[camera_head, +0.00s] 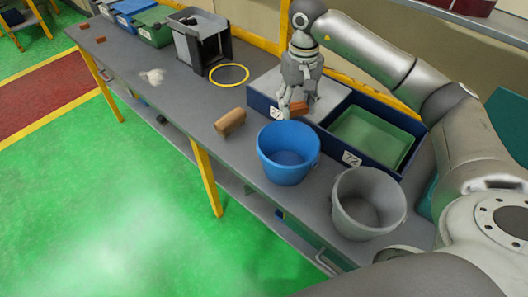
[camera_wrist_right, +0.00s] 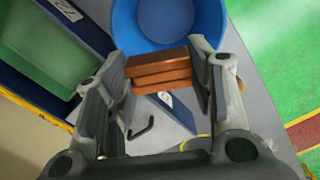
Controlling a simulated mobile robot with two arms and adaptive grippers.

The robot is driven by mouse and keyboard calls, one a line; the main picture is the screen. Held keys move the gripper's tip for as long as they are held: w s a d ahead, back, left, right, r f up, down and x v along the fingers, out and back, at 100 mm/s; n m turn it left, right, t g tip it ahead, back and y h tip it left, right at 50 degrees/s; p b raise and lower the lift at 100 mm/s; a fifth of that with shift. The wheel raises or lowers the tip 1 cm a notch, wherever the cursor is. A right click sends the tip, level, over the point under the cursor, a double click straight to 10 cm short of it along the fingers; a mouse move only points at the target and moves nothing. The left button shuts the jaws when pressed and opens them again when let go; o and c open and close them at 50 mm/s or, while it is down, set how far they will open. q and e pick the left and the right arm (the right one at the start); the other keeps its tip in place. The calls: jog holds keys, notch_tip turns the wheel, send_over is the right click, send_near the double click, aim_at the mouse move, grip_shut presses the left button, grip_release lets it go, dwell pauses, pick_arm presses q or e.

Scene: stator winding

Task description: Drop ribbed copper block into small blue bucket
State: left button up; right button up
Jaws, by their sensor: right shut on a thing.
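My right gripper (camera_head: 291,108) is shut on the ribbed copper block (camera_head: 299,108), above the front edge of the dark blue tray and just behind the bucket. In the right wrist view the block (camera_wrist_right: 160,73) lies between the two fingers of the gripper (camera_wrist_right: 160,85), with its ribs showing. The small blue bucket (camera_head: 287,165) stands open on the table, its inside empty as far as I see. It also shows in the right wrist view (camera_wrist_right: 168,22), beyond the block. My left gripper is not in view.
A grey bucket (camera_head: 347,214) stands right of the blue one. A tan cylinder (camera_head: 231,122) lies to its left. Dark blue trays (camera_head: 325,127) stand behind, one holding a green bin (camera_head: 372,135). A yellow ring (camera_head: 229,66) lies on the grey table (camera_head: 185,99).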

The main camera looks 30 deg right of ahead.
jog(key=shift+d+f+b, duration=0.25)
jog(key=shift+f+b, duration=0.05)
jog(key=shift+f, duration=0.25)
notch_tip(320, 180, down, 5)
jog(key=shift+r+b, duration=0.1)
jog(key=shift+b, duration=1.05)
jog(key=o, duration=1.3)
jog(key=shift+s, duration=0.1)
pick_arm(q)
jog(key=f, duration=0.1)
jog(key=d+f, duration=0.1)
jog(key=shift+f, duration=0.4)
pick_arm(e)
notch_tip(320, 180, up, 12)
